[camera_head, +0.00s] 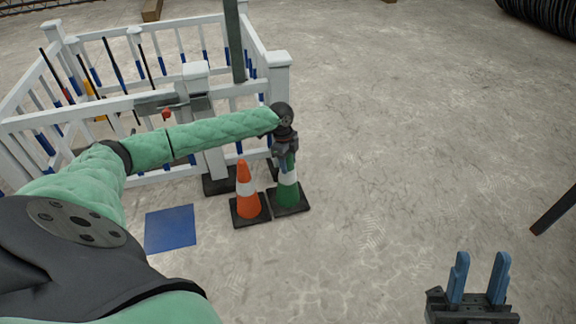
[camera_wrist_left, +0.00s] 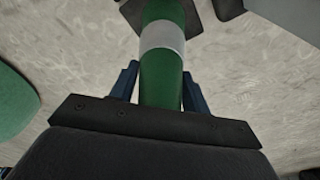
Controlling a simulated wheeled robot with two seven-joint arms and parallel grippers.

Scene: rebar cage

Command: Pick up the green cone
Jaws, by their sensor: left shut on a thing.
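The green cone (camera_head: 288,192) has a white band and a dark square base, and stands upright on the concrete floor in the head view. My left gripper (camera_head: 285,157) is at its top, coming down from above. In the left wrist view the green cone (camera_wrist_left: 161,75) runs between the two blue fingers of my left gripper (camera_wrist_left: 160,82), which is shut on its upper part. The cone's tip is hidden by the gripper. My right gripper (camera_head: 481,275) is open and empty at the lower right of the head view, fingers pointing up in the picture.
A blue square (camera_head: 170,229) lies on the floor further left. A white fence (camera_head: 280,95) stands behind. The floor to the right is mostly clear.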

